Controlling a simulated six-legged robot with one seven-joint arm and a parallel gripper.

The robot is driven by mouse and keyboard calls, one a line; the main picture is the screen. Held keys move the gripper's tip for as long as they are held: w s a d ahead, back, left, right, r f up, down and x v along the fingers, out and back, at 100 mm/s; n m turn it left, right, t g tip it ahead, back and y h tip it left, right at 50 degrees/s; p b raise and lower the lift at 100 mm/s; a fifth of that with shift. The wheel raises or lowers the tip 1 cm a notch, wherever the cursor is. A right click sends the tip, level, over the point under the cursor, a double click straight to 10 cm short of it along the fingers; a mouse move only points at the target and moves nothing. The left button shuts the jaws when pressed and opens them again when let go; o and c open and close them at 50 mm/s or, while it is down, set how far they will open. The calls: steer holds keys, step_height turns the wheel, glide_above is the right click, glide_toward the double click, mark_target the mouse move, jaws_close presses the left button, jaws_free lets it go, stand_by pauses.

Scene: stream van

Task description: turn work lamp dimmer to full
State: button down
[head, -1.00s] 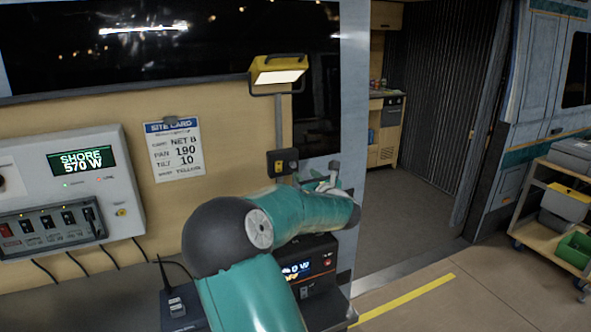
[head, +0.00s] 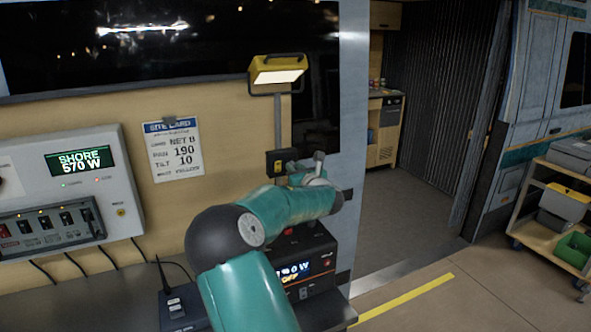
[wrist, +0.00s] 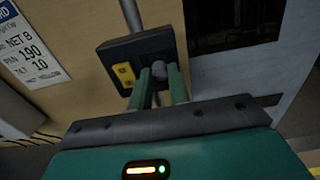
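The work lamp (head: 277,72) has a yellow housing and a lit panel, and stands on a grey pole. Its dark control box (head: 277,163) sits at the foot of the pole. In the wrist view the box (wrist: 138,55) has a yellow rocker switch (wrist: 124,75) on the left and a round dark dimmer knob (wrist: 158,70) on the right. My gripper (wrist: 160,76) has its two green fingers apart, one on each side of the knob. I cannot tell if they touch it. In the head view my arm hides the knob.
A site card (head: 173,150) hangs on the wall left of the lamp. A power panel (head: 62,190) reading SHORE 570 W is at far left. A black power unit (head: 300,268) and a radio (head: 176,302) are below my arm. The van doorway is open on the right.

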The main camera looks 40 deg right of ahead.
steer(key=shift+m, duration=0.5)
steer(key=m, duration=0.3)
steer(key=shift+r+m, duration=0.15)
steer(key=shift+m, duration=14.75)
